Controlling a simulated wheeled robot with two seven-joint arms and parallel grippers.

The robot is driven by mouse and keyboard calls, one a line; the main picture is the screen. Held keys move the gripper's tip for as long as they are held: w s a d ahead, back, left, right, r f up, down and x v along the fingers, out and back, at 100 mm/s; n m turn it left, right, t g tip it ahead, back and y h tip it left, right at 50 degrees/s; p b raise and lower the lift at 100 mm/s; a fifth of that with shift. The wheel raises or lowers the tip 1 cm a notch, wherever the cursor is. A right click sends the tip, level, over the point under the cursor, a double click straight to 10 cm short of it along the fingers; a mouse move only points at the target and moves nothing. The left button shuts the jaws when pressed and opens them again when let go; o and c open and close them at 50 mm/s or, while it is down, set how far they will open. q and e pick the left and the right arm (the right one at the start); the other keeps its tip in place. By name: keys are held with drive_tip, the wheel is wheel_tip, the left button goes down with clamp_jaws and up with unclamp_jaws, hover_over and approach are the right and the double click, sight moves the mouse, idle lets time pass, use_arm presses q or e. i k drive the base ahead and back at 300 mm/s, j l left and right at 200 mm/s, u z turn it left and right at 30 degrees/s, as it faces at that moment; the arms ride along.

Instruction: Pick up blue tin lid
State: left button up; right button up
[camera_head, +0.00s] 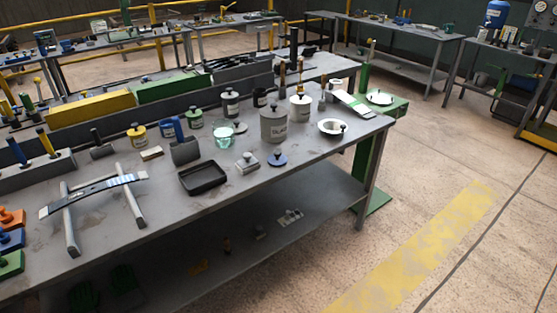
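The blue tin lid (279,161) is a small round blue disc with a dark knob on top. It lies knob up on the grey metal workbench (230,198), near its front edge and in front of the large grey lettered canister (273,128). Nothing covers it. Neither of my grippers shows in the head view.
Left of the lid are a small grey lidded box (247,163) and a black tray (203,178). A white bowl (332,128) stands to its right, and a pale green glass (223,134) behind left. The bench front near the lid is bare.

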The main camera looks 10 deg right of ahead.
sight(277, 159)
drive_tip(key=i+j+z, duration=0.1)
drive_tip(key=i+j, duration=0.2)
drive_tip(key=i+j+z, duration=0.1)
drive_tip(key=i+j, duration=0.15)
drive_tip(key=j, duration=0.15)
drive_tip(key=i+j+z, duration=0.1)
drive_tip(key=i+j, duration=0.15)
drive_tip(key=j, duration=0.15)
